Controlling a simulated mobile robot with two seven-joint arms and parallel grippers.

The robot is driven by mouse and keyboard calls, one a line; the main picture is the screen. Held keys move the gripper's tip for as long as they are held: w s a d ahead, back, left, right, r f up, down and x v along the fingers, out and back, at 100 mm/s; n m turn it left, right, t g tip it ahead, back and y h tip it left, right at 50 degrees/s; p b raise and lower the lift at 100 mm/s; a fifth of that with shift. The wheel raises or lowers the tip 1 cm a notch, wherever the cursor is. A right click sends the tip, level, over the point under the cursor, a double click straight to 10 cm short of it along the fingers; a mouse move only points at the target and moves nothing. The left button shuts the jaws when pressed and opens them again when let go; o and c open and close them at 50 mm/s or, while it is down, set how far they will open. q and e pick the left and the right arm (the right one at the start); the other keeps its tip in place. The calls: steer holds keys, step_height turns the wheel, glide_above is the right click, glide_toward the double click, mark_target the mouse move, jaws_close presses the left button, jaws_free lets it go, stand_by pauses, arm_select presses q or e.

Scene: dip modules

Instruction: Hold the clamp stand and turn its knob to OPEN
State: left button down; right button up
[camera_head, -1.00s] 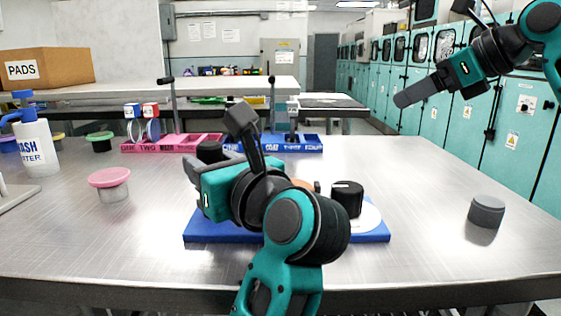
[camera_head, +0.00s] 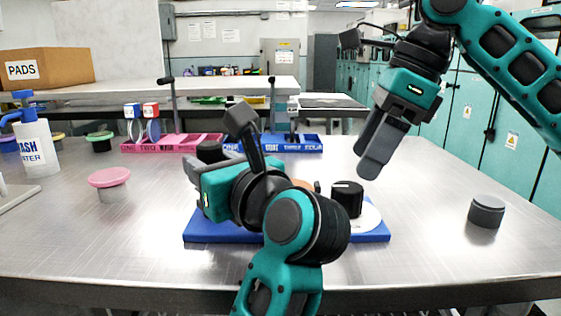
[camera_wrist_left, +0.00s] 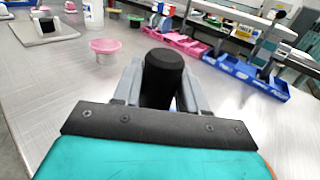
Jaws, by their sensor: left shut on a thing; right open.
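The clamp stand has a blue base (camera_head: 375,232) on the steel table, mostly hidden behind my left arm in the head view. A black knob (camera_head: 347,198) with a white mark on top stands at its right end over a white disc (camera_head: 370,217). My left gripper (camera_head: 205,165) is shut on a black cylindrical post (camera_head: 209,151) at the stand's left end. The left wrist view shows this black post (camera_wrist_left: 163,78) between the grey fingers. My right gripper (camera_head: 371,150) is open and empty, above and a little right of the knob, fingers pointing down.
A dark grey round piece (camera_head: 486,211) lies at the right. A pink-topped cup (camera_head: 109,180) and a spray bottle (camera_head: 37,143) stand at the left. A pink bin row (camera_head: 165,147) and a blue bin row (camera_head: 295,147) line the back.

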mark_target(348, 186)
steer(key=shift+x, duration=3.55)
jaws_close()
